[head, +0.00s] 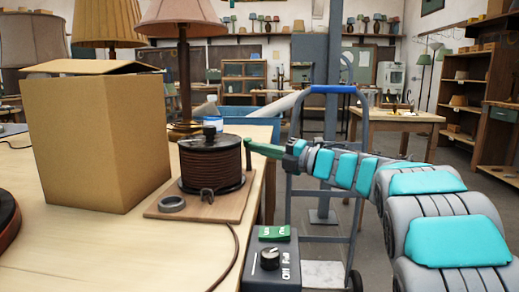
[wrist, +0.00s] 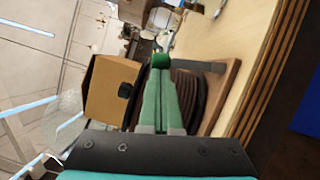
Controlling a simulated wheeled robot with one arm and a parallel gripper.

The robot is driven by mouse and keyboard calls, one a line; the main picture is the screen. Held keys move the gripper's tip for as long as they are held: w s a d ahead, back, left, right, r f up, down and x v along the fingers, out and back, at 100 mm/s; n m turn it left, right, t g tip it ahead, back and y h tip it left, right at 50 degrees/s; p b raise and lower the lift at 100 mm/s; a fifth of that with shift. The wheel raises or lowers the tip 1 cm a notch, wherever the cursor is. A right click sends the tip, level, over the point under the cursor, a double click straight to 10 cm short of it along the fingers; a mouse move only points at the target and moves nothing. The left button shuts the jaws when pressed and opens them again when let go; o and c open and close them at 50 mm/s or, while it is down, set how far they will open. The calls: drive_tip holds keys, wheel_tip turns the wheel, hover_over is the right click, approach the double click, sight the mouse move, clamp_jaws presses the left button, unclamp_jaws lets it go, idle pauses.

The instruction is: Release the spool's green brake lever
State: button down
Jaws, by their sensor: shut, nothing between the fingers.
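The spool (head: 210,165), wound with dark brown cord, stands on a wooden board (head: 160,208) near the table's right edge. It shows on its side in the wrist view (wrist: 190,100). A green rounded knob (wrist: 160,60), apparently the end of the brake lever, sits just beyond my fingertips in the wrist view. My gripper (head: 252,146) has green fingers, shut and empty, reaching in from the right to the spool's side. In the wrist view the fingertips (wrist: 160,74) look close to the knob; contact cannot be told.
A cardboard box (head: 95,140) stands left of the spool, with lamps behind it. A control box (head: 272,272) with a dial is at the front. A hand truck (head: 335,89) stands beyond my arm.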

drive_tip(key=shift+w+r, duration=0.25)
drive_tip(key=shift+w, duration=0.55)
drive_tip(key=shift+w+r, duration=0.2)
drive_tip(key=shift+w, duration=0.6)
drive_tip(key=shift+w+r, duration=0.25)
drive_tip(key=shift+w, duration=0.55)
